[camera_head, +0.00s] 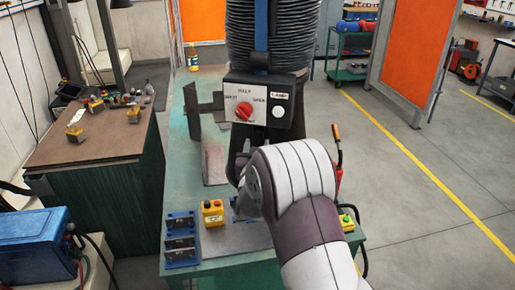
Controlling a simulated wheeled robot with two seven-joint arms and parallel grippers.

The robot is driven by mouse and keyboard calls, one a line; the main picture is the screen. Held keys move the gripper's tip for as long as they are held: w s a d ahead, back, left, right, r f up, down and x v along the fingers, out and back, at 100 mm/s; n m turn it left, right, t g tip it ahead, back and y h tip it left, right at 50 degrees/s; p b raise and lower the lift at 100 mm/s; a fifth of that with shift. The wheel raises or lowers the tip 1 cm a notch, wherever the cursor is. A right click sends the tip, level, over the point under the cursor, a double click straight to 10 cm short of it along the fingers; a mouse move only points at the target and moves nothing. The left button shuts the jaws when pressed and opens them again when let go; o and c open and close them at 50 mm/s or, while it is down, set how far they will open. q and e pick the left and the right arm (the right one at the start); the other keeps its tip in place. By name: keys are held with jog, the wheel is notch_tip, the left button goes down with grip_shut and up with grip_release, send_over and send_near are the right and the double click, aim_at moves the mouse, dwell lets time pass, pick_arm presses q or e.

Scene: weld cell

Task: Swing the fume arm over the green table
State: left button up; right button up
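The fume arm (272,35) is a thick black ribbed hose with a blue strap, hanging at top centre. A grey box (262,103) on its front has a red knob and a lamp button. The knob's labels read shut, half and open. The green table (178,130) lies below and behind it. My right arm comes in from the lower right, and its white wrist covers much of the area below the box. My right gripper (244,183) is mostly hidden there, beside dark parts under the box; I cannot tell whether it touches them. My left gripper is out of view.
Blue blocks (180,240) and a yellow button box (212,213) stand on the table's near end. An angled metal piece (194,111) stands farther back. A brown-topped bench (85,140) is at left, with a blue machine (38,250) in front.

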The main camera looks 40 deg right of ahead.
jog(key=b+v, duration=0.2)
jog(key=v, duration=1)
jog(key=shift+s+a, duration=0.2)
jog(key=shift+s, duration=0.1)
